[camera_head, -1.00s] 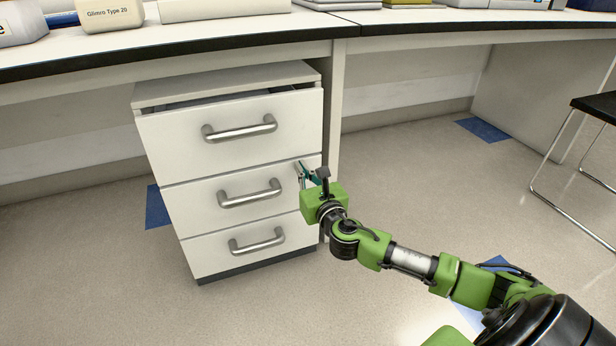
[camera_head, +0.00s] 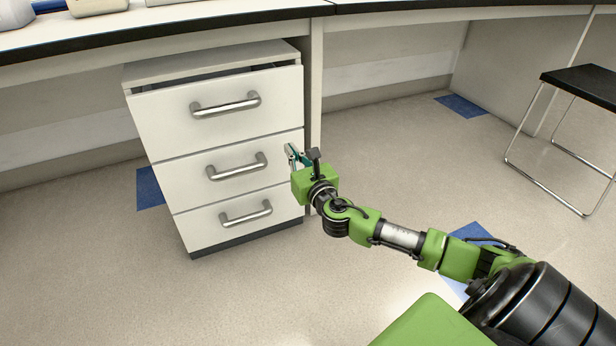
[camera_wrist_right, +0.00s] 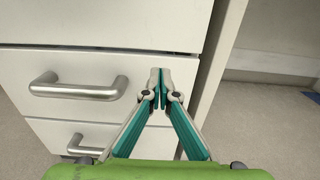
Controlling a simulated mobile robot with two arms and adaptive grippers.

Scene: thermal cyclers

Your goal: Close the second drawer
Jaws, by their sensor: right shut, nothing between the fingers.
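The white drawer cabinet has three stacked drawers with silver bar handles. The second drawer (camera_head: 200,183) is the middle one, and its front looks about level with the bottom drawer. My right gripper (camera_head: 290,150) is at the right edge of the second drawer's front, shut and empty. In the right wrist view its fingertips (camera_wrist_right: 160,72) meet near the upper right corner of the second drawer's front (camera_wrist_right: 60,65). I cannot tell whether they touch it. The second drawer's handle (camera_wrist_right: 80,87) is left of the fingers. My left gripper is not in view.
The top drawer (camera_head: 170,115) stands out a little, with a dark gap under the cabinet top (camera_head: 200,65). A desk (camera_head: 150,35) runs above. A black stool (camera_head: 585,85) stands at the right. The floor in front is clear.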

